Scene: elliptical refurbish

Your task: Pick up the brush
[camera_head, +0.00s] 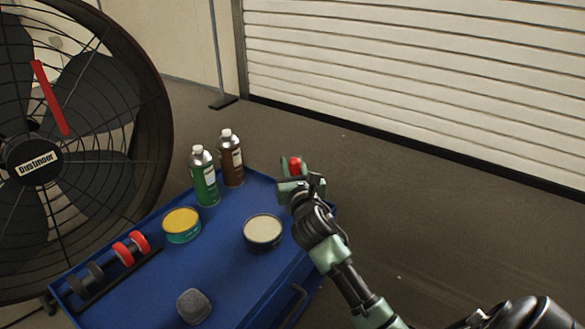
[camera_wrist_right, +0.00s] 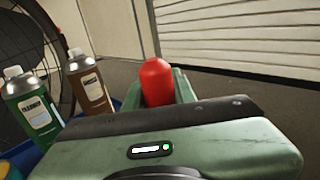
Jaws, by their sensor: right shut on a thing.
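My right gripper (camera_head: 296,178) is at the far right corner of the blue cart and is shut on a red, rounded-end piece (camera_head: 295,163), which I take to be the brush's handle. In the right wrist view the red piece (camera_wrist_right: 156,82) stands up between the green fingers of the right gripper (camera_wrist_right: 168,88). The rest of the brush is hidden behind the gripper, so I cannot tell whether it touches the cart top. My left gripper is not in view.
The blue cart (camera_head: 150,285) carries a green bottle (camera_head: 204,178), a brown bottle (camera_head: 230,160), a yellow tin (camera_head: 182,222), a cream tin (camera_head: 263,230), a grey block (camera_head: 194,306) and red-and-black rollers (camera_head: 131,248). A large fan (camera_head: 80,140) stands left. Floor right of the cart is clear.

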